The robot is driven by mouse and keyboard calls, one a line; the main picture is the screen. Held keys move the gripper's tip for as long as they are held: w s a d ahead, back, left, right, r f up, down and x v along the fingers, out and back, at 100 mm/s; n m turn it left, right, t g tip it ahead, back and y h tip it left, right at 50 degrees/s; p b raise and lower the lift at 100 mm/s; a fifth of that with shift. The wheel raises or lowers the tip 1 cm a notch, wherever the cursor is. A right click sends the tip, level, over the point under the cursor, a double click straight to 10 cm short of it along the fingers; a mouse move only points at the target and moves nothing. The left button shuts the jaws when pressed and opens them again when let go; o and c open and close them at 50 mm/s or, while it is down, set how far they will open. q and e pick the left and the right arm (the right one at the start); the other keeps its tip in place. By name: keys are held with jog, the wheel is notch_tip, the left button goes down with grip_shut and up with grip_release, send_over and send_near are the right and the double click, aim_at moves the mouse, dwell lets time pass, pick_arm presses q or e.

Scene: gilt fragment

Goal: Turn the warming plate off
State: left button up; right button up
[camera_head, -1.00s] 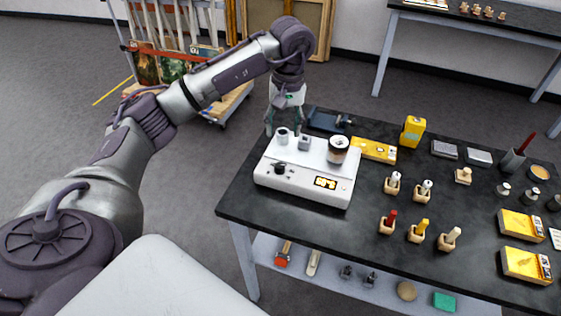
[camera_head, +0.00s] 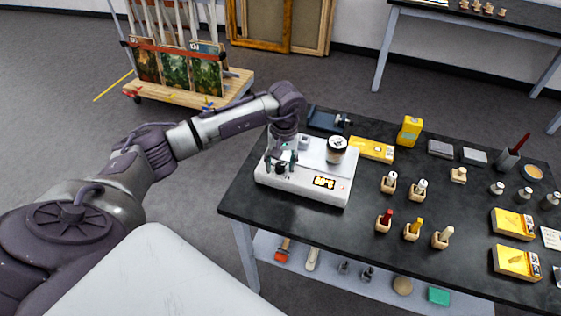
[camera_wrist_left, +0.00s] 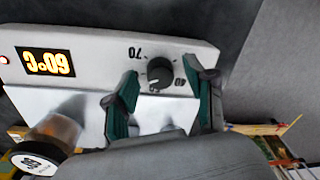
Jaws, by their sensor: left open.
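The warming plate (camera_head: 330,187) is a white box at the table's left end, with a dark dial knob (camera_head: 281,169) and a lit display (camera_head: 324,182) on its front. My left gripper (camera_head: 281,162) is open and points down over the knob. In the left wrist view the knob (camera_wrist_left: 160,72) lies between the two green-padded fingertips (camera_wrist_left: 161,78), with a gap visible beside it. The dial numbers 70 and 40 show around it. The display (camera_wrist_left: 46,62) is lit and reads about 60°C upside down, with a red light beside it. My right gripper is out of view.
A yellow box (camera_head: 371,149) lies right of the plate. Several wooden-block holders and bottles fill the table's right side. The table front before the plate is clear.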

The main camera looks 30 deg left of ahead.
pick_arm(q)
grip_shut()
